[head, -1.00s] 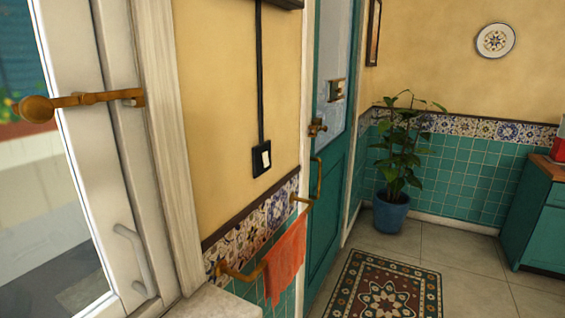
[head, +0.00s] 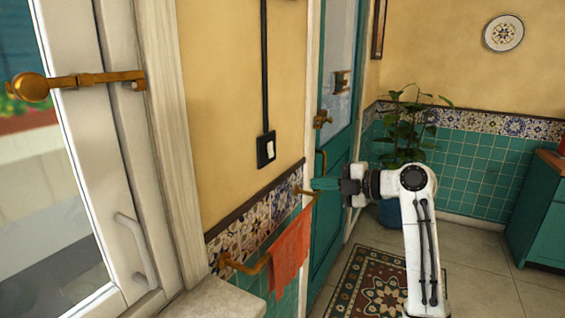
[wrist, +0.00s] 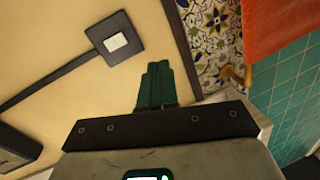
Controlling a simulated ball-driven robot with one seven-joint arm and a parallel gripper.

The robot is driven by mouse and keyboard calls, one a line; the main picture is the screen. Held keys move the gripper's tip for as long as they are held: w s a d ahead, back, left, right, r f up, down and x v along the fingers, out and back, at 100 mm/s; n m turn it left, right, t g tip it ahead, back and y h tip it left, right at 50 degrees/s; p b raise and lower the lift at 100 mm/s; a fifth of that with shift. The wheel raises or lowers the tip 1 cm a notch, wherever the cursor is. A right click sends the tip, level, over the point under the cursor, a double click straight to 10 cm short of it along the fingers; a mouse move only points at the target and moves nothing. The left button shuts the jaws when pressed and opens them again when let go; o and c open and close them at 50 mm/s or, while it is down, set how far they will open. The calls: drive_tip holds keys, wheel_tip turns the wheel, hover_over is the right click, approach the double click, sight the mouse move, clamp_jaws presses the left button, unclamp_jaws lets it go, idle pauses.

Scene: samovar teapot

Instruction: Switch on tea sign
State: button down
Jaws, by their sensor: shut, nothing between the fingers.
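A black wall switch with a white rocker (head: 266,150) is on the yellow wall, at the lower end of a black cable (head: 264,70). The switch also shows in the wrist view (wrist: 117,42), up and left of my fingertips. My gripper (head: 322,184) is to the right of the switch and slightly lower in the head view, apart from it. Its teal fingers are shut and empty, and they show in the wrist view (wrist: 157,68). A dark box (wrist: 14,150) is at the cable's other end at the wrist view's left edge. Its face is hidden, so I cannot tell whether it is lit.
An orange towel (head: 290,255) hangs on a brass rail (head: 240,267) below the switch. A window with a brass latch (head: 80,82) is at left. The teal door (head: 333,225) and a potted plant (head: 405,135) are behind my arm. A patterned rug lies on the floor.

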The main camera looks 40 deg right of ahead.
sight(272, 156)
drive_tip(key=d+r+n+t, duration=0.1)
drive_tip(key=d+r+n, duration=0.1)
drive_tip(key=r, duration=0.3)
drive_tip(key=shift+s+d+r, duration=0.35)
drive_tip(key=shift+s+d, duration=0.1)
drive_tip(key=shift+d, duration=0.1)
drive_tip(key=shift+w, duration=0.1)
drive_tip(key=p+x, duration=0.3)
drive_tip(key=x, duration=1)
drive_tip(key=shift+w+a, duration=0.15)
drive_tip(key=shift+a, duration=0.1)
drive_tip(key=shift+w, duration=0.2)
drive_tip(key=shift+f, duration=0.1)
